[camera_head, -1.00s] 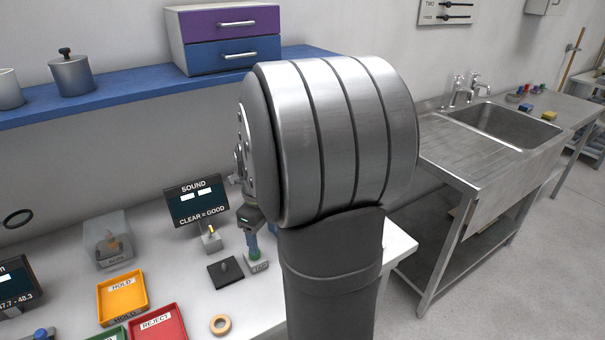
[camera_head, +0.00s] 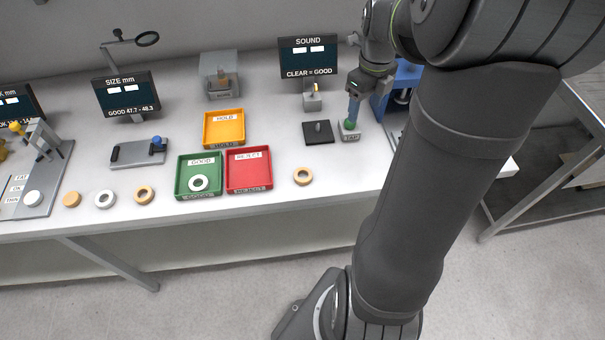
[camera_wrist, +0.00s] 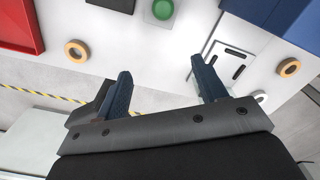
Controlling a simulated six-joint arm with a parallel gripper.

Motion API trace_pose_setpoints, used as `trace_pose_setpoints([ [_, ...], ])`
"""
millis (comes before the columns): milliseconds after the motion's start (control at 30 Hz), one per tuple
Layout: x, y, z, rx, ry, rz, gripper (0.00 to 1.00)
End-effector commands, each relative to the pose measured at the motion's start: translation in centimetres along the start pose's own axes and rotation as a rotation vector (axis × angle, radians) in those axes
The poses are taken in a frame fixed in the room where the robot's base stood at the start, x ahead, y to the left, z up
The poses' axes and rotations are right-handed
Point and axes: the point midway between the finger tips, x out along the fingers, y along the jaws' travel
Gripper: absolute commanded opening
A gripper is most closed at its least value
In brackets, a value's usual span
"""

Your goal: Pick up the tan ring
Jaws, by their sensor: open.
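A tan ring (camera_head: 303,176) lies flat on the bench right of the red reject tray (camera_head: 249,169); it also shows in the wrist view (camera_wrist: 76,51), left of my fingers. Another tan ring (camera_head: 144,194) lies left of the green tray (camera_head: 203,175). A third tan ring (camera_wrist: 289,67) shows at the right of the wrist view and is hidden behind my arm in the head view. My gripper (camera_wrist: 165,82) is open, with nothing between its blue fingers. In the head view my gripper (camera_head: 355,104) appears above the green-topped TAP block (camera_head: 349,130), away from the rings.
White rings lie in the green tray and on the bench (camera_head: 105,198). A dark pad with a peg (camera_head: 319,132), an orange hold tray (camera_head: 223,127) and the SOUND screen (camera_head: 308,58) stand nearby. Bare bench surrounds the ring by the red tray.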

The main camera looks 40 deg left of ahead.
Motion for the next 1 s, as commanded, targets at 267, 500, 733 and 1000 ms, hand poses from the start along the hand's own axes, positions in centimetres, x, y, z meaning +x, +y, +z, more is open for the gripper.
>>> trace_pose_setpoints([
  [267, 0.0, 0.0, 0.0, -0.002, 0.000, 0.000, 0.69],
  [500, -0.7, 1.9, 0.7, -0.253, 0.000, 0.000, 0.69],
  [733, -2.0, 5.9, 1.9, -0.820, -0.001, -0.002, 0.69],
  [1000, -3.4, 10.7, 2.5, -1.502, -0.001, -0.002, 0.69],
])
